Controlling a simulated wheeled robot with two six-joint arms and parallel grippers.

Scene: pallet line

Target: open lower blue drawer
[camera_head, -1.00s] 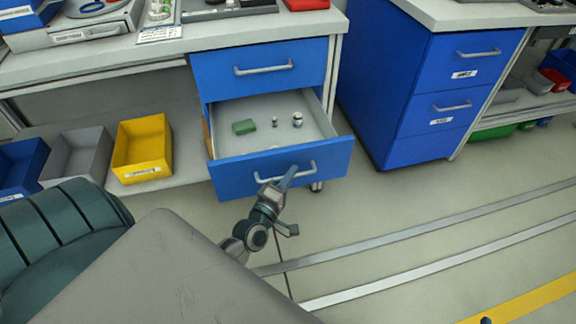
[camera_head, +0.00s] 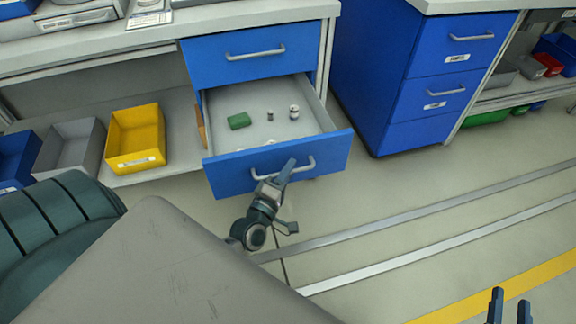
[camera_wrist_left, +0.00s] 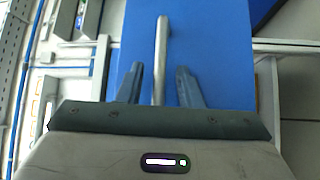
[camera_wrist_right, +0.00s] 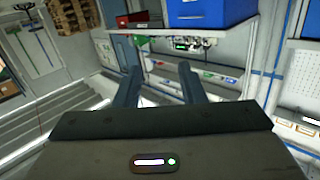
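The lower blue drawer (camera_head: 230,175) is pulled out under the left bench, showing its pale inside in the head view. Its grey bar handle (camera_head: 305,165) is on the front face. My left gripper (camera_head: 287,172) is at this handle. In the left wrist view, the handle (camera_wrist_left: 161,55) runs between the two spread fingers (camera_wrist_left: 160,85), with a gap on both sides. My right gripper (camera_head: 509,305) is at the lower right of the head view, over the floor. In the right wrist view, its fingers (camera_wrist_right: 160,85) are apart with nothing between them.
The drawer holds a green block (camera_head: 239,121) and two small metal parts. The closed upper blue drawer (camera_head: 215,62) is above it. A yellow bin (camera_head: 135,138) and a grey bin stand to the left. A second blue cabinet (camera_head: 365,80) stands right. Floor in front is clear.

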